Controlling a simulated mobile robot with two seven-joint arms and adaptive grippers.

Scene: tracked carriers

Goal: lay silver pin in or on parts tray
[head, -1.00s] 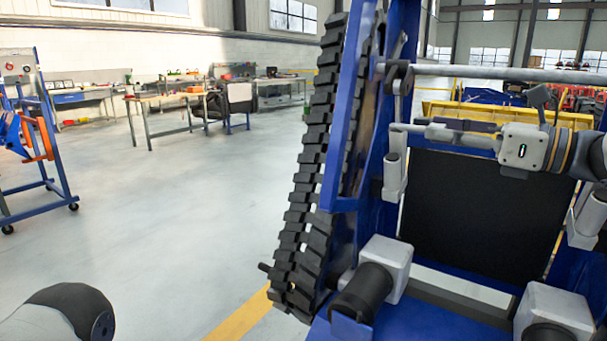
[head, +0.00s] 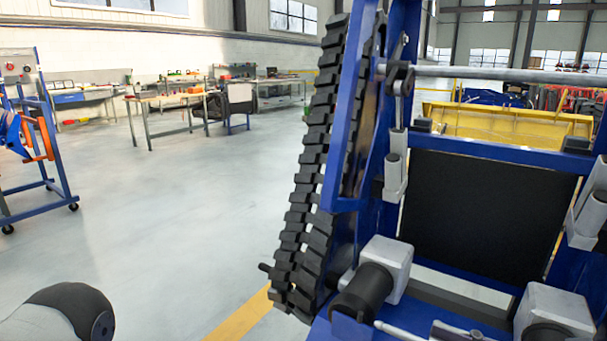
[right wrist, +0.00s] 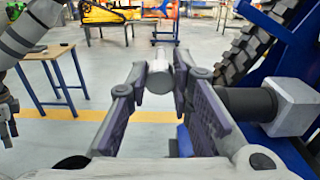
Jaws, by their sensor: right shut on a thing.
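The silver pin (right wrist: 163,60) is a short bright cylinder between my right fingertips (right wrist: 160,77) in the right wrist view. My right gripper is shut on it. In the head view a grey rod (head: 399,331), which looks like the pin, lies at the bottom edge. Part of my right gripper (head: 455,332) shows beside it, mostly cut off. My left gripper is outside the head view; only a dark arm link shows at the bottom left. I cannot make out a parts tray in either view.
A blue frame (head: 352,120) with a black track (head: 305,190) and grey-black motor units (head: 372,285) stands close at the right. A table with a wooden top (right wrist: 45,52) is in the right wrist view. Open floor (head: 150,220) lies left of the frame.

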